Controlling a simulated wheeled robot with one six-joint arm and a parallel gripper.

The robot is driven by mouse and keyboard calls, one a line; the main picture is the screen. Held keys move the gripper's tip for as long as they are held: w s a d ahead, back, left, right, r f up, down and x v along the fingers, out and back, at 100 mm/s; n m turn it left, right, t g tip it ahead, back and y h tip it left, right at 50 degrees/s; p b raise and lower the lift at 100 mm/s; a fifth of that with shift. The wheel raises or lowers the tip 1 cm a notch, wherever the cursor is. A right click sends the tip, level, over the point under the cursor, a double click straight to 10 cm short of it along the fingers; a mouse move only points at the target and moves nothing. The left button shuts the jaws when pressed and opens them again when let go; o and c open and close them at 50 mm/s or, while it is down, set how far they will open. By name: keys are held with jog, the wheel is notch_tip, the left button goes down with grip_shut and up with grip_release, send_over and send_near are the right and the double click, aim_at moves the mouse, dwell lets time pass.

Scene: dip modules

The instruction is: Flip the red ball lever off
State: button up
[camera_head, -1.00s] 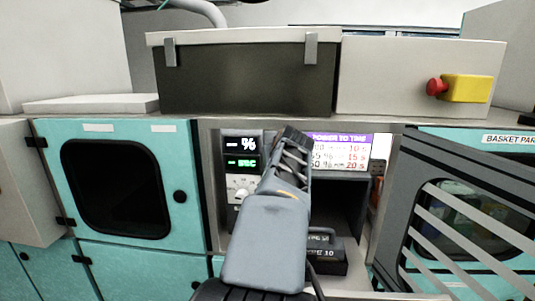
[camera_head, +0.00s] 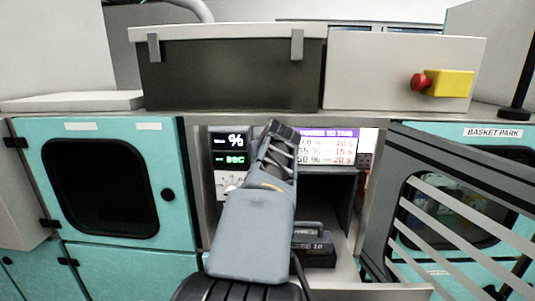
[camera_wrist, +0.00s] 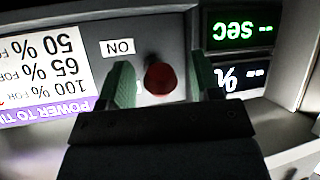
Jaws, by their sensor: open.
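The red ball lever (camera_wrist: 161,79) shows in the wrist view, its round red end facing the camera on a pale panel. A small label (camera_wrist: 117,47) reading ON upside down sits up and left of it. My gripper (camera_wrist: 160,70) is open, with one green-grey finger on each side of the red ball. Small gaps show between the ball and both fingers. In the head view my arm reaches up to the panel beside the displays (camera_head: 230,148); it hides the lever there.
The power-to-time sign (camera_head: 327,147) is right of my arm. Below it is an open bay with dark labelled blocks (camera_head: 313,238). A teal door (camera_head: 110,180) is at left, a striped grey door (camera_head: 400,190) at right. A red button on a yellow box (camera_head: 449,83) is above.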

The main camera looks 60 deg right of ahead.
jog(key=b+v, duration=0.3)
jog(key=v, duration=1.1)
jog(key=shift+b, duration=0.3)
jog(key=shift+w, duration=0.1)
